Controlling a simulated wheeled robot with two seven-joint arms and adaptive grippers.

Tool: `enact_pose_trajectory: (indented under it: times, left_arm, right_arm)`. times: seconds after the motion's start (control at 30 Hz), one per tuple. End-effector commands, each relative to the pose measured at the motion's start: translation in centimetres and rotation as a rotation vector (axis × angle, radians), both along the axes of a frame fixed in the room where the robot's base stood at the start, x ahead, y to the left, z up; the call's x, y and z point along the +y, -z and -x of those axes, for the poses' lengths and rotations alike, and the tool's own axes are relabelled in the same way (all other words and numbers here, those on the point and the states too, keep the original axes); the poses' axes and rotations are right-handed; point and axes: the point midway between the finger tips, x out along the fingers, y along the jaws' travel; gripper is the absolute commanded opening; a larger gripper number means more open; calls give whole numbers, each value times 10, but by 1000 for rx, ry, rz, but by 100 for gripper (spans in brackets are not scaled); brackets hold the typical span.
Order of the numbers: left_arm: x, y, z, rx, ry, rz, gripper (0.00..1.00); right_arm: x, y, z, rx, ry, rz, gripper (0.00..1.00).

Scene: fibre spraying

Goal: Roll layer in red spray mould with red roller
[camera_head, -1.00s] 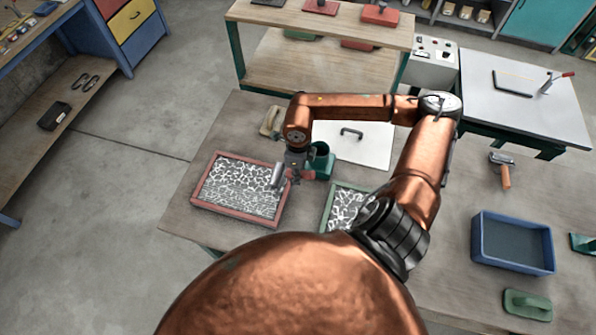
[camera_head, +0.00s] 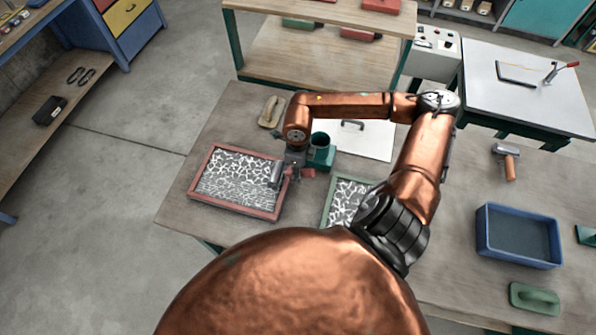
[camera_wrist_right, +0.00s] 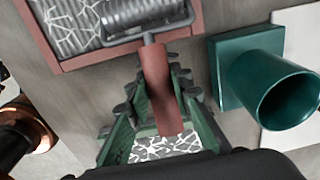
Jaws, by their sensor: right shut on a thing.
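The red spray mould (camera_head: 200,200) is a shallow red-framed tray on the table, holding a grey layer with a white cracked pattern. My right gripper (camera_head: 292,172) is just right of the mould and shut on the red handle of the red roller (camera_head: 275,175). In the right wrist view the handle (camera_wrist_right: 160,88) lies between the fingers, and the ribbed metal drum (camera_wrist_right: 145,14) is over the mould's edge area. I cannot tell whether the drum touches the layer. My left gripper is not in view.
A green cup holder (camera_head: 322,157) stands close right of the gripper. A green-framed mould (camera_head: 328,205) is partly hidden by my arm. A blue tray (camera_head: 484,235), a green float (camera_head: 534,298) and another roller (camera_head: 510,168) lie further right.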

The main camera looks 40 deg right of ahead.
Motion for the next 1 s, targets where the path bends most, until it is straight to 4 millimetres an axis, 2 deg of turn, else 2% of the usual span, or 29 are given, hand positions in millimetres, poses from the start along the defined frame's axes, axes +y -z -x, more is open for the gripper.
enact_pose_trajectory:
  times: [0.27,0.6,1.0]
  left_arm:
    - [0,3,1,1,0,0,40]
    - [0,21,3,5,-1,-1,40]
    - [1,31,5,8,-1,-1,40]
  right_arm:
    - [1,2,-2,-2,0,-1,0]
    - [16,2,-27,-3,-1,-2,0]
    - [27,2,-45,-3,-1,-2,0]
